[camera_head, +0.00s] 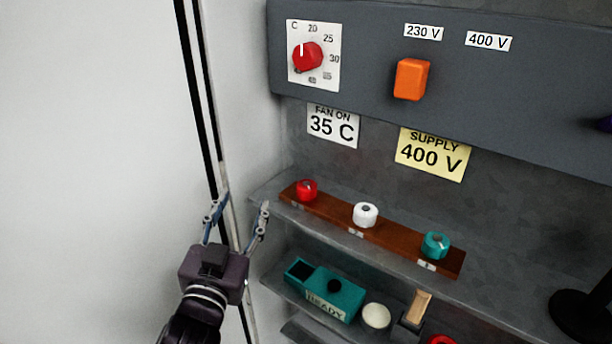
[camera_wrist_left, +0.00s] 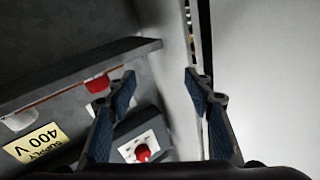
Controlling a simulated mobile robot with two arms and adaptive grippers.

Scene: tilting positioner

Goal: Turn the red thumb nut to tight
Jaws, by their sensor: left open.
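The red thumb nut (camera_head: 307,190) sits at the left end of a brown strip (camera_head: 335,215) on the upper shelf, with a white nut (camera_head: 365,214) and a teal nut (camera_head: 436,245) to its right. My left gripper (camera_head: 242,205) is open and empty, left of the red nut and apart from it, beside the shelf's left end. In the left wrist view the red nut (camera_wrist_left: 97,84) shows next to one finger of the open gripper (camera_wrist_left: 161,80), outside the gap between the fingers. My right gripper is not in view.
A red dial (camera_head: 308,57) and an orange switch (camera_head: 411,79) are on the panel above. The lower shelf holds a teal READY box (camera_head: 326,290), a white round piece (camera_head: 376,316) and other parts. A black round base (camera_head: 585,310) stands at right. A pale wall (camera_head: 90,150) is at left.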

